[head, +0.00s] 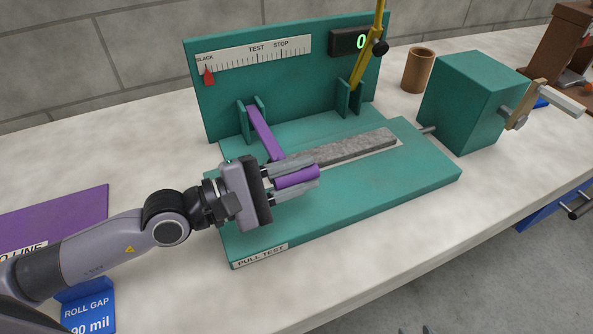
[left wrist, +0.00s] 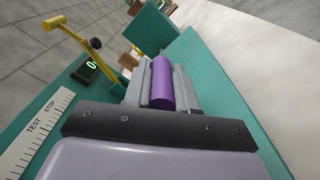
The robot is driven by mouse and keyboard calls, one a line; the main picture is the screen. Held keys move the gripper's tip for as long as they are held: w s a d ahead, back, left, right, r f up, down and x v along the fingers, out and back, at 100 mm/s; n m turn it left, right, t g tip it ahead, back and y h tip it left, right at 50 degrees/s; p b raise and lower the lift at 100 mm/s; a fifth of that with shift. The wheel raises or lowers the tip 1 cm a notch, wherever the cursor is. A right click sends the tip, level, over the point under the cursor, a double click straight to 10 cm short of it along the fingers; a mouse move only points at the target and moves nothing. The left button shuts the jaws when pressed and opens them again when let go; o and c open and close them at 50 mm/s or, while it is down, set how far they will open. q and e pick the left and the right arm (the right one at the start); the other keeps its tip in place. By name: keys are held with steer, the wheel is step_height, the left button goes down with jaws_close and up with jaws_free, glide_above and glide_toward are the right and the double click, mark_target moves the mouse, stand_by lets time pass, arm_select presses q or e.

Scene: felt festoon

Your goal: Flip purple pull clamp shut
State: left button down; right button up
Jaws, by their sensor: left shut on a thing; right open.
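The purple pull clamp (head: 264,134) is hinged between small green brackets on the pull test stand. Its arm slopes down toward the front right to a thick purple handle (head: 297,176). My left gripper (head: 315,172) is shut on this handle, a finger on each side, low over the green base. The handle also shows between the fingers in the left wrist view (left wrist: 162,84). A grey felt strip (head: 350,149) lies on the base behind the handle; the gripper and clamp hide its near end. Only what look like my right gripper's tips (head: 428,329) show at the bottom edge, apart.
The green back panel (head: 215,108) carries a scale, a red pointer and a display reading 0. A yellow lever (head: 367,66) stands upright at the right. A green crank box (head: 470,100) and a brown cup (head: 418,70) stand further right.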

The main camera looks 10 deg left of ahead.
mark_target(275, 186)
arm_select(q)
steer(key=c, duration=0.9)
jaws_free()
steer(key=shift+s+d+f, duration=0.1)
steer(key=shift+s+f, duration=0.15)
steer(key=shift+f, duration=0.05)
steer(key=shift+r, duration=0.15)
steer(key=b+v, duration=0.1)
steer(key=v, duration=0.2)
steer(key=b+v, duration=0.2)
steer(key=shift+s+a+f, duration=0.1)
steer(key=shift+a+f, duration=0.1)
steer(key=shift+a, duration=0.2)
steer(key=shift+s+a+r+b, duration=0.15)
steer(key=shift+s+a+b, duration=0.2)
steer(key=shift+a+b, duration=0.2)
arm_select(e)
steer(key=f, duration=0.1)
steer(key=a+f, duration=0.1)
steer(key=shift+w+f, duration=0.2)
steer(key=shift+f, duration=0.1)
arm_select(q)
steer(key=shift+s, duration=0.1)
arm_select(e)
steer(key=shift+d, duration=0.15)
